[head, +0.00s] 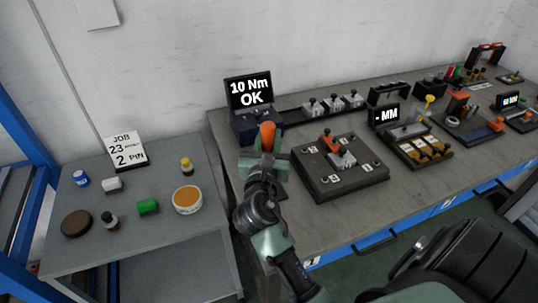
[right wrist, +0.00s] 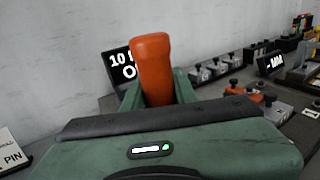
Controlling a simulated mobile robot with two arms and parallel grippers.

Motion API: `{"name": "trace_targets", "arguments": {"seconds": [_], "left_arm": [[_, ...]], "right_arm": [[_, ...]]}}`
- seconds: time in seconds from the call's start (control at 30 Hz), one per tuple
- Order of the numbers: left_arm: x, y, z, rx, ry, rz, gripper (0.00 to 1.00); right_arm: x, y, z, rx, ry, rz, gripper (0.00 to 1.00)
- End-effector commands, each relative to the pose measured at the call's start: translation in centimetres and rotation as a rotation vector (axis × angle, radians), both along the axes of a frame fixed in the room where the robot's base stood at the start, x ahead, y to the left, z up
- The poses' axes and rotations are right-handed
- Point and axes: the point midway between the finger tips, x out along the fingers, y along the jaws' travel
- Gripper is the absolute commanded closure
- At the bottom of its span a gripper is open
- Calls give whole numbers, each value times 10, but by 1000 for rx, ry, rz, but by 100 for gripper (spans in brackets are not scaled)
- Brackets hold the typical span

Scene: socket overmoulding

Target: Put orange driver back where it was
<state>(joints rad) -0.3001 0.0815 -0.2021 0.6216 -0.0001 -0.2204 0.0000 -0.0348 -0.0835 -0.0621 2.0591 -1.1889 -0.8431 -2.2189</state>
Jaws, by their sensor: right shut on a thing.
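The orange driver (head: 268,136) stands about upright between the green fingers of my right gripper (head: 264,162), which is shut on it. In the right wrist view the driver's orange handle (right wrist: 153,66) rises above the gripper body. Its lower part is hidden by the gripper. The driver is in front of the dark box (head: 245,128) under the screen reading "10 Nm OK" (head: 250,92), near the left end of the workbench. I cannot tell whether its lower end touches anything. My left gripper is not in view.
Right of the gripper is a dark fixture block (head: 340,182) with an orange-handled clamp. A row of knobbed blocks (head: 333,103) stands behind it. The lower grey table (head: 140,245) at left holds a job card (head: 127,150), small pots and a round orange-filled dish (head: 187,200).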

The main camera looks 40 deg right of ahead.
Motion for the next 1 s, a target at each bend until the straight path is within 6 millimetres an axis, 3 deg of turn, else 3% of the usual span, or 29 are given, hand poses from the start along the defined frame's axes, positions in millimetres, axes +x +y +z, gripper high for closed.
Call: {"name": "trace_targets", "arguments": {"seconds": [0.37, 0.83, 0.87, 0.9, 1.0], "left_arm": [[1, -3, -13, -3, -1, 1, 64], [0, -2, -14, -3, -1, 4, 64], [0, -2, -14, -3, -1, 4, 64], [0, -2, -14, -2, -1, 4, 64], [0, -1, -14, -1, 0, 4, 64]], "right_arm": [[0, 0, -44, -1, 0, 1, 100], [0, 0, -50, -2, -2, 1, 100], [0, 0, -51, -1, 1, 0, 64], [0, 0, -51, 0, 0, 0, 53], [0, 0, -51, 0, 0, 0, 51]]}}
